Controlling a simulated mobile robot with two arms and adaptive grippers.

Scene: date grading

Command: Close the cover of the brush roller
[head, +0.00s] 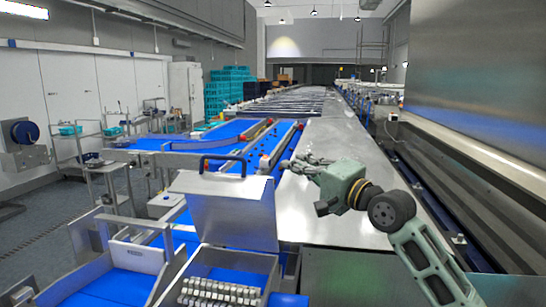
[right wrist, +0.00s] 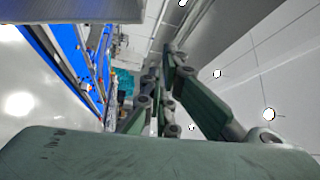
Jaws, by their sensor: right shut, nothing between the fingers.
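The cover (head: 232,215) is a grey metal panel that stands raised and tilted, open, at the back of the brush roller box. A dark handle (head: 222,160) arches over its top edge. The brush roller (head: 218,292), with pale bristle rows, is exposed in the open metal box below. My right gripper (head: 290,163) is shut and empty, to the right of the cover's top and apart from it in the picture. Its closed fingers (right wrist: 158,98) also show in the right wrist view. A grey panel at the top left there may be the cover. My left gripper is not in view.
A bare steel table top (head: 345,142) lies right of the cover under my right arm. Blue conveyor belts (head: 225,133) with raised side rails run behind and left. A long steel machine (head: 480,100) lines the right side. Teal crates (head: 225,90) are stacked far back.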

